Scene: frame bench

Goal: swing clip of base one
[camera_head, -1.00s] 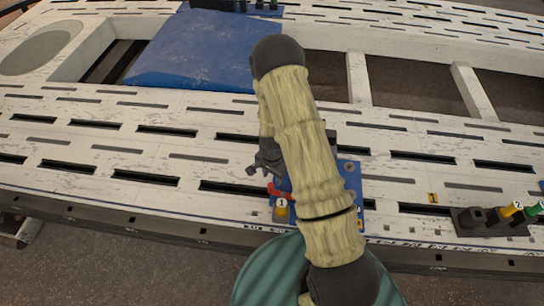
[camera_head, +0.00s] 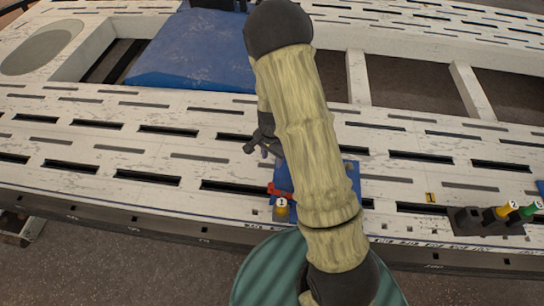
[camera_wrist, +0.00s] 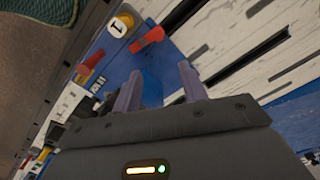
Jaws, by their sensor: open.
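Base one is a blue plate (camera_head: 352,178) at the near edge of the white slotted bench, partly hidden behind my arm. At its left corner is a yellow post (camera_head: 282,212) with a white label "1". A red clip (camera_head: 280,191) lies just behind the post. In the wrist view the red clip (camera_wrist: 147,40) is beside the yellow post (camera_wrist: 120,25), on the blue plate (camera_wrist: 143,58). My gripper (camera_wrist: 160,72) is open, its two fingers over the blue plate, apart from the clip in the picture. In the head view my gripper (camera_head: 258,147) is above and left of the clip.
A dark block with yellow and green labelled pegs (camera_head: 500,216) stands at the right. A large blue panel (camera_head: 190,50) lies at the back left. Another red part (camera_wrist: 90,62) shows in the wrist view. The slotted bench top left of base one is clear.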

